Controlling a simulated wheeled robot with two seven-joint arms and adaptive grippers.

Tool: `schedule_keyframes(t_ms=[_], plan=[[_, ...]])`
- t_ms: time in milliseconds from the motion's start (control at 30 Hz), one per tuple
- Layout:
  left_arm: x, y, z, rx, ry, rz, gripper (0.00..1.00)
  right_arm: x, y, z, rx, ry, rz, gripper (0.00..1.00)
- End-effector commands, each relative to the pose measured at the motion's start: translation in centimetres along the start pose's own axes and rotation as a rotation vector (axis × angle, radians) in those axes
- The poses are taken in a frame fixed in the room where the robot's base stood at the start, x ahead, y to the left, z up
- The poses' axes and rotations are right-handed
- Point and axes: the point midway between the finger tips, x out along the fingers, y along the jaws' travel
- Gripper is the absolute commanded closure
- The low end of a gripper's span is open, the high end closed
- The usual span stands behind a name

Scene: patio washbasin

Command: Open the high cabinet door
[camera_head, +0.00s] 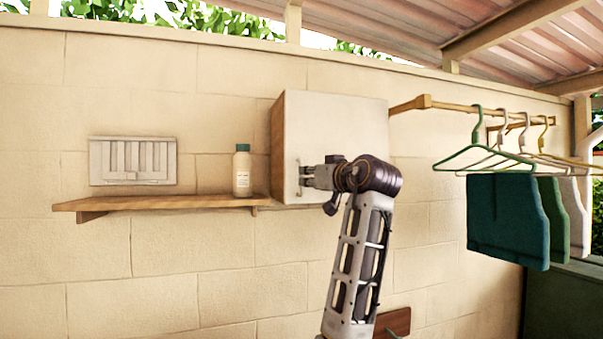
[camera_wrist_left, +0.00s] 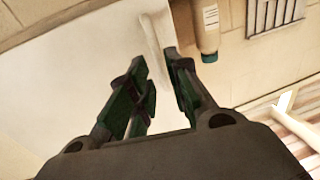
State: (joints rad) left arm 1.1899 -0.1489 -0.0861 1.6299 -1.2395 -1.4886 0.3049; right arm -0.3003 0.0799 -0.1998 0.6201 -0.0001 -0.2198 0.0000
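The high cabinet (camera_head: 340,130) hangs on the wall with a plain white door and a wooden left side. The door looks closed. Its pale bar handle (camera_wrist_left: 158,45) is near the door's lower left edge in the head view. My left gripper (camera_head: 303,180) is at that handle. In the wrist view, the fingers of the left gripper (camera_wrist_left: 156,58) stand apart with the handle bar between them, and I see no firm grip on it. The gripper hides part of the handle in the head view. My right gripper is not in view.
A wooden shelf (camera_head: 160,203) left of the cabinet carries a white bottle with a green cap (camera_head: 242,172). A grey vent panel (camera_head: 132,161) is on the wall above the shelf. Clothes on hangers (camera_head: 508,215) hang from a rail (camera_head: 460,105) at the right.

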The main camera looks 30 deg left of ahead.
Motion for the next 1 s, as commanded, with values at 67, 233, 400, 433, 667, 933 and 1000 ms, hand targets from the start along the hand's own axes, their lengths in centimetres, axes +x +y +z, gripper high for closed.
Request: schedule_keyframes(t_ms=[67, 233, 400, 433, 667, 933, 1000], plan=[[1.1, 0.0, -0.2, 0.002, -0.001, -0.002, 0.81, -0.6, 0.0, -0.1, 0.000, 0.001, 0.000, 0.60], [3.2, 0.0, -0.2, 0.001, -0.001, -0.001, 0.81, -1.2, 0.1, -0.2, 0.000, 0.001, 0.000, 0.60], [4.6, 0.0, -0.1, 0.001, 0.000, -0.001, 0.81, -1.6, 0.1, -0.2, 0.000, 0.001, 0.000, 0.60], [4.8, 0.0, -0.1, 0.001, 0.000, -0.001, 0.81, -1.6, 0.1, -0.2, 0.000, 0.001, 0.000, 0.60], [5.2, 0.0, 0.0, 0.000, -0.001, 0.000, 0.81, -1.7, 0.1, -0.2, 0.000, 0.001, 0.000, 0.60], [5.2, 0.0, 0.0, 0.000, -0.001, 0.000, 0.91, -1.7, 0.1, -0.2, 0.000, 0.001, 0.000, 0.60], [5.2, 0.0, 0.0, 0.000, -0.001, 0.000, 1.00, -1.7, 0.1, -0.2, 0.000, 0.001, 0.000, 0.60]])
